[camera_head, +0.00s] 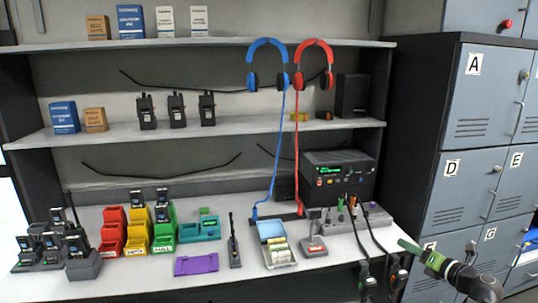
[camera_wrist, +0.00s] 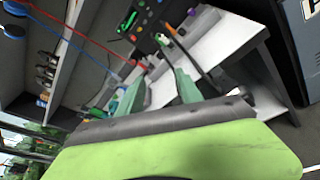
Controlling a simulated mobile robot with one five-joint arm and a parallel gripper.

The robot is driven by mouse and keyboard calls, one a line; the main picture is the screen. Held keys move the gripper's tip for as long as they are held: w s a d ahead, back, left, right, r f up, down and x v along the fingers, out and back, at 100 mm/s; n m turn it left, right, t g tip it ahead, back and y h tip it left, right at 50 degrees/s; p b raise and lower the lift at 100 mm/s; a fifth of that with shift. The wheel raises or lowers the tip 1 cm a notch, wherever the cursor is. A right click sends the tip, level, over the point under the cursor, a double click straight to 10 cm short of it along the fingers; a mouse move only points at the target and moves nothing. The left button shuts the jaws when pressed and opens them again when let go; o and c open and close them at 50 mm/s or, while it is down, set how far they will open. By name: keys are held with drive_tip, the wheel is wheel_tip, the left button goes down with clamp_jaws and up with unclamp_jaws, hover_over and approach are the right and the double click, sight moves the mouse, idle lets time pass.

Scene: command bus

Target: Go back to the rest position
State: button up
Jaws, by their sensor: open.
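My gripper (camera_head: 412,248) is at the lower right in the head view, in front of the right end of the bench and near the grey lockers. Its green fingers point left and up. In the wrist view my gripper (camera_wrist: 160,86) shows two green fingers spread apart. Nothing is between them, so it is open and empty. The wrist view is tilted, with the bench beyond the fingers. Part of my arm shows at the lower right corner of the head view.
The bench (camera_head: 215,284) holds red, yellow and green bins, radios, a purple tray (camera_head: 196,264) and a battery case (camera_head: 276,245). A radio unit (camera_head: 338,177) stands at the back. Black cables hang over the front edge near my gripper. Lockers (camera_head: 468,180) stand at right.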

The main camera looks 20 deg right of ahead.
drive_tip(key=w+a+f+n+g+y, duration=0.1)
drive_tip(key=w+a+f+n+g, duration=0.25)
drive_tip(key=a+n, duration=0.45)
drive_tip(key=w+a+f+n+g+y, duration=0.25)
drive_tip(key=a+f+n, duration=0.3)
drive_tip(key=a, duration=0.55)
drive_tip(key=w+a+f+n+g+y, duration=0.1)
drive_tip(key=w+a+f+n+g, duration=0.25)
drive_tip(key=a+n, duration=0.45)
drive_tip(key=s+a+f+n+g+h, duration=0.2)
drive_tip(key=a+f+n+g, duration=0.1)
drive_tip(key=a+n, duration=0.45)
drive_tip(key=s+a+f+n+g+h, duration=0.1)
drive_tip(key=s+a+f+n+g, duration=0.15)
drive_tip(key=a+n, duration=0.45)
drive_tip(key=s+a+n+g+h+p, duration=0.1)
drive_tip(key=s+a+n+h, duration=0.15)
drive_tip(key=a+n, duration=0.4)
wheel_tip(320, 180, up, 11)
drive_tip(key=d+p, duration=0.1)
drive_tip(key=p, duration=1)
drive_tip(key=shift+w+d, duration=0.25)
drive_tip(key=shift+w, duration=0.05)
